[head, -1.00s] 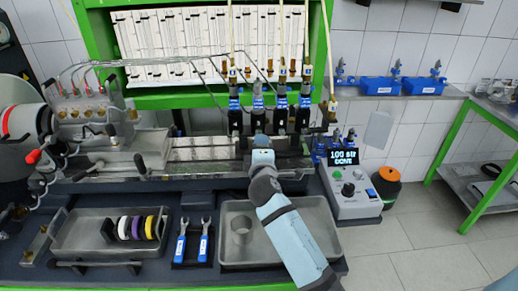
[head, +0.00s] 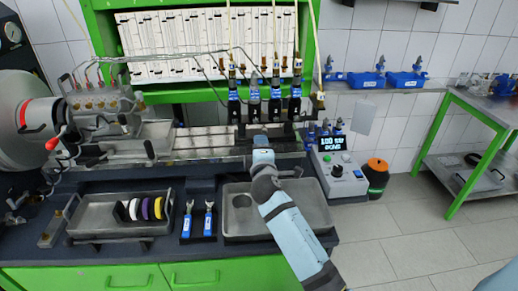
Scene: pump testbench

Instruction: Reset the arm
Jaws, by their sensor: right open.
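My right arm (head: 285,218) comes in from the bottom right and reaches over the metal tray on the bench. Its gripper (head: 260,143) points away from me at the front of the rail of the test bench (head: 205,143), below the row of blue-labelled injectors (head: 254,108). The gripper is open; its fingertips are small and hard to make out. I see nothing held in it. My left gripper is not in view.
A metal tray (head: 320,215) with a cup lies under my right arm. A control box (head: 341,175) and an orange-topped container (head: 376,175) stand to the right. Floor (head: 420,240) is clear.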

